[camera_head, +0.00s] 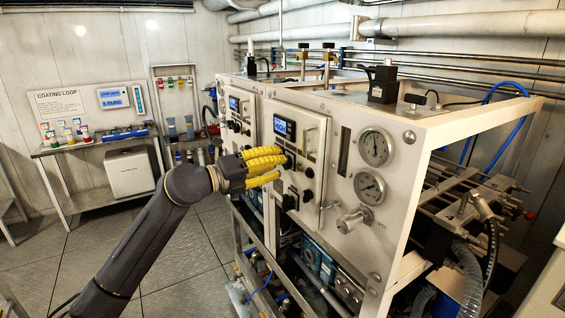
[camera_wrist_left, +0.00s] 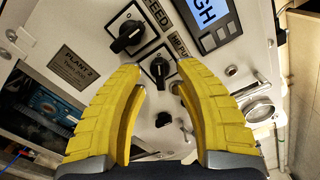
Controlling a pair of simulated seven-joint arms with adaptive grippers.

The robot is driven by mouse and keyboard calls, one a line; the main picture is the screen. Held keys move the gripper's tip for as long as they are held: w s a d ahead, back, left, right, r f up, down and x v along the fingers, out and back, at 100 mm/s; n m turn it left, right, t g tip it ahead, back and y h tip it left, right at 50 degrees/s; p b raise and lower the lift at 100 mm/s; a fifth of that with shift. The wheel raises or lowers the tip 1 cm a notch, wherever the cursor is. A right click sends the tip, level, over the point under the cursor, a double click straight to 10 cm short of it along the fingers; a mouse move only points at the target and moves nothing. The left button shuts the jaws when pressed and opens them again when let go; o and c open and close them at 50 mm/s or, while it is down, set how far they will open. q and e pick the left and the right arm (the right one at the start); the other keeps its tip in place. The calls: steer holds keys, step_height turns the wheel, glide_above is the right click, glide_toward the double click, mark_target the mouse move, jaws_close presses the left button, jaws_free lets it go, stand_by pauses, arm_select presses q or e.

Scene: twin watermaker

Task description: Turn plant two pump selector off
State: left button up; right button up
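The plant two panel (camera_head: 312,155) is a pale cabinet face with a display and several black knobs. In the left wrist view a plate reading "PLANT 2" (camera_wrist_left: 72,68) is on the panel. A black selector knob (camera_wrist_left: 158,70) on a dark square plate shows between my left fingertips; I cannot read its label fully. Another black selector (camera_wrist_left: 127,36) sits beside a "FEED" label, up and left of it. My left gripper (camera_head: 282,166), with yellow ribbed fingers, is open at the panel; its fingers (camera_wrist_left: 162,76) stand apart around the middle knob. Contact cannot be told. My right gripper is not in view.
Two round gauges (camera_head: 375,147) and a metal valve knob (camera_head: 354,219) are right of the panel. A lit display (camera_wrist_left: 208,20) and a smaller black knob (camera_wrist_left: 163,119) are near the fingers. A similar panel (camera_head: 238,112) stands further left. Floor at left is clear.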

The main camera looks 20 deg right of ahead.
arm_select(q)
steer(key=v, duration=0.9)
steer(key=shift+a, duration=0.2)
